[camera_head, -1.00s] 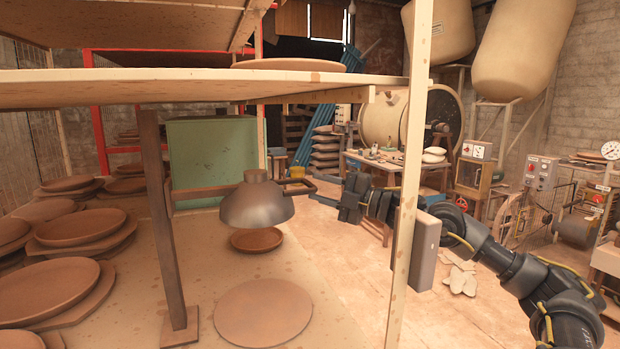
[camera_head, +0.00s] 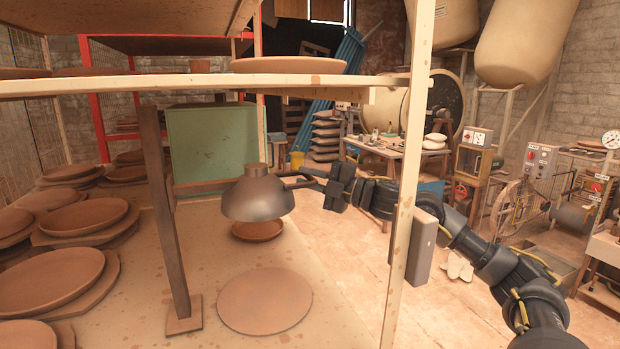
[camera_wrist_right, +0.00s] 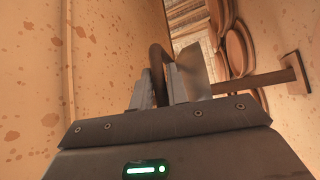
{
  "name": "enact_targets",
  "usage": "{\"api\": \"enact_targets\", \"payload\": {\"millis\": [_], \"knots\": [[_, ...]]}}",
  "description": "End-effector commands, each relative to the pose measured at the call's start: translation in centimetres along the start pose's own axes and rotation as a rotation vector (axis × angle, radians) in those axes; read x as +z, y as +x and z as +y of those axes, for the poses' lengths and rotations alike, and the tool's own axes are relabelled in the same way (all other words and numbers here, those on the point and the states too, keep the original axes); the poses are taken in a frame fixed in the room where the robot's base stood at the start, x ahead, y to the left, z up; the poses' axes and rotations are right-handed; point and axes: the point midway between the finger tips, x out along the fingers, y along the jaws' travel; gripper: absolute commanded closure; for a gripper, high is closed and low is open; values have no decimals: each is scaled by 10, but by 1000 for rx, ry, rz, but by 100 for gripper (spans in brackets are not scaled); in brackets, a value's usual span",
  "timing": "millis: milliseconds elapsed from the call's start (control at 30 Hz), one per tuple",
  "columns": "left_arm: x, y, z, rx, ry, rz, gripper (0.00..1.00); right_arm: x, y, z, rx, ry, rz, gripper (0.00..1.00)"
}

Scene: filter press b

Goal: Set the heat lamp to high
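The heat lamp has a grey dome shade (camera_head: 258,197) that hangs under the shelf from a horizontal bar on a dark upright post (camera_head: 164,215). A thin dark handle sticks out from the right side of the lamp. My right gripper (camera_head: 304,178) is at this handle, just right of the shade. In the right wrist view a brown bar (camera_wrist_right: 157,72) stands between the fingertips of my right gripper (camera_wrist_right: 160,90), which are a small gap apart; I cannot tell whether they press on it. No setting mark on the lamp is readable. My left gripper is not in view.
A round clay disc (camera_head: 265,300) and a small dish (camera_head: 257,230) lie below the lamp. Stacked clay plates (camera_head: 85,225) fill the left. A pale wooden upright (camera_head: 408,200) stands close to my right arm. A shelf board (camera_head: 180,87) is above, a green box (camera_head: 214,142) behind.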

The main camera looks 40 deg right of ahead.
Motion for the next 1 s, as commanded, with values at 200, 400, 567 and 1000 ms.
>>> {"api": "enact_targets", "payload": {"millis": [200, 400, 567, 1000], "knots": [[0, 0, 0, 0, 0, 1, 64, 0, 0, 0, 0, 0, 0, 100], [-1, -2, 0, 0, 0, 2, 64, -1, 0, 3, 1, -1, 1, 100], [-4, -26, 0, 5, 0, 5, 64, -5, 4, 35, 5, -2, 1, 100], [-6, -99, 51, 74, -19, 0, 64, -18, 17, 133, 10, -2, 0, 100]]}}
